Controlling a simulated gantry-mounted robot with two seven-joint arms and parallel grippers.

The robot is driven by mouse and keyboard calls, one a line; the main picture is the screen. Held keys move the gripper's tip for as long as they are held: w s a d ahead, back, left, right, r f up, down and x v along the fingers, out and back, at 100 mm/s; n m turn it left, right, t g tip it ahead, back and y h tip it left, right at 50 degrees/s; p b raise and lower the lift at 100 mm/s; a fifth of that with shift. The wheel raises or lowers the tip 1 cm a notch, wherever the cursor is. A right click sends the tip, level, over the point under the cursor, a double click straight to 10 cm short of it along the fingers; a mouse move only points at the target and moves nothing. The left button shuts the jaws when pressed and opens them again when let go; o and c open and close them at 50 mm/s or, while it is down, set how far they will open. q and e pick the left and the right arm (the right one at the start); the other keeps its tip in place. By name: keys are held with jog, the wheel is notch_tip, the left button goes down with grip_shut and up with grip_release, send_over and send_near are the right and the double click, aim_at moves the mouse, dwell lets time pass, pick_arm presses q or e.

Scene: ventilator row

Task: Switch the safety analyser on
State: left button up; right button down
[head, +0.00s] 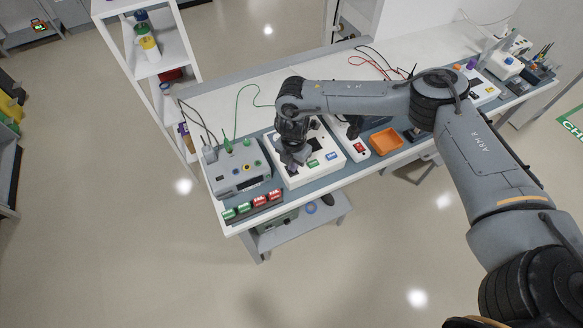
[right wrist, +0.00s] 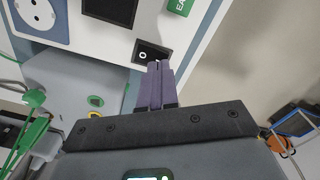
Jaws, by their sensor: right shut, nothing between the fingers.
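The safety analyser appears to be the white box (head: 329,165) on the bench, with green and blue labelled keys on its top. My right gripper (head: 291,161) is over its left part and hides some of the top. In the right wrist view the white panel (right wrist: 107,38) shows a blue-ringed socket (right wrist: 42,14), a dark window (right wrist: 112,9) and a green key (right wrist: 188,18). A black rocker switch (right wrist: 150,53) is at the panel's edge. My right fingers (right wrist: 159,66) are shut and empty, tips close to the switch; contact cannot be told. My left gripper is not in view.
A grey device (head: 235,170) with cables stands left of the white box. Green and red blocks (head: 258,201) lie in front of it. An orange tray (head: 386,141) and a white unit with a red switch (head: 357,148) are to the right. A shelf rack (head: 150,70) stands behind left.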

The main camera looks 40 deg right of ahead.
jog(key=shift+f, duration=0.25)
dwell(0.4)
jog(key=shift+f+b, duration=0.5)
jog(key=shift+f, duration=0.2)
dwell(0.3)
jog(key=shift+r, duration=0.1)
jog(key=shift+r+p, duration=0.85)
jog(key=shift+p, duration=0.05)
notch_tip(320, 180, up, 5)
jog(key=p, duration=0.5)
jog(key=shift+r, duration=0.1)
